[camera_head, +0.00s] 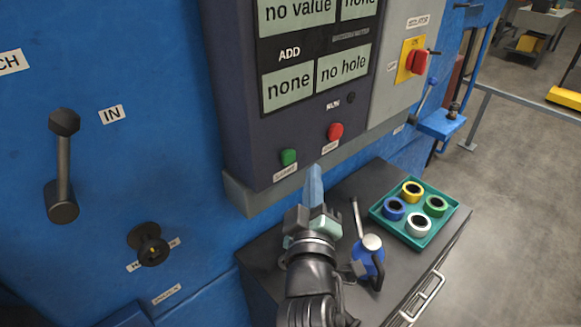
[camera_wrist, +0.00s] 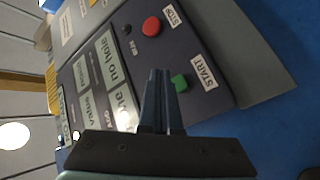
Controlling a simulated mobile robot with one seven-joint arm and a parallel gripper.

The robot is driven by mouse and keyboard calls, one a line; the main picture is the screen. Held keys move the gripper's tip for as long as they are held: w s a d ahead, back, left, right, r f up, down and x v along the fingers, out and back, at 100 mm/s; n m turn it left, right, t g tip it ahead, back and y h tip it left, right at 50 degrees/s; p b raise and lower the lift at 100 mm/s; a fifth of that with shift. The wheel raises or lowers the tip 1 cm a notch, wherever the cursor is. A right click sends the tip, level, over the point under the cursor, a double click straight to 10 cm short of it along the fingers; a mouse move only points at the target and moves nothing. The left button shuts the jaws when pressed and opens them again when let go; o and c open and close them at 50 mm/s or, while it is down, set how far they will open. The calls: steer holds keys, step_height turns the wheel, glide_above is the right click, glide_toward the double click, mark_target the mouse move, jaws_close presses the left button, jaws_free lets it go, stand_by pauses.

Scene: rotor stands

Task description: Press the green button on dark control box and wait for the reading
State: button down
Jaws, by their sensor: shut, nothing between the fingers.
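The dark control box (camera_head: 232,100) is on the blue machine wall. Its green button (camera_head: 288,157) is at the lower left, above a label, with a red button (camera_head: 335,131) to its right. Its displays show "no value", "none" and "no hole". My gripper (camera_head: 314,172) is shut and empty, just right of and below the green button in the head view. In the wrist view, the shut fingertips (camera_wrist: 161,76) are beside the green button (camera_wrist: 180,83), which has a START label (camera_wrist: 204,72). I cannot tell whether they touch the box.
A dark cabinet (camera_head: 345,198) stands below the box. It bears a teal tray (camera_head: 447,222) of several coloured rings and a blue oil can (camera_head: 368,256). A red knob (camera_head: 416,62) on a yellow plate is at the right. A lever (camera_head: 63,165) is at the left.

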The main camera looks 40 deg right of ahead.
mark_target(288, 156)
steer(key=shift+w+a+b, duration=0.15)
steer(key=shift+w+b, duration=0.3)
steer(key=shift+w, duration=1)
stand_by(1.0)
steer(key=shift+w, duration=0.4)
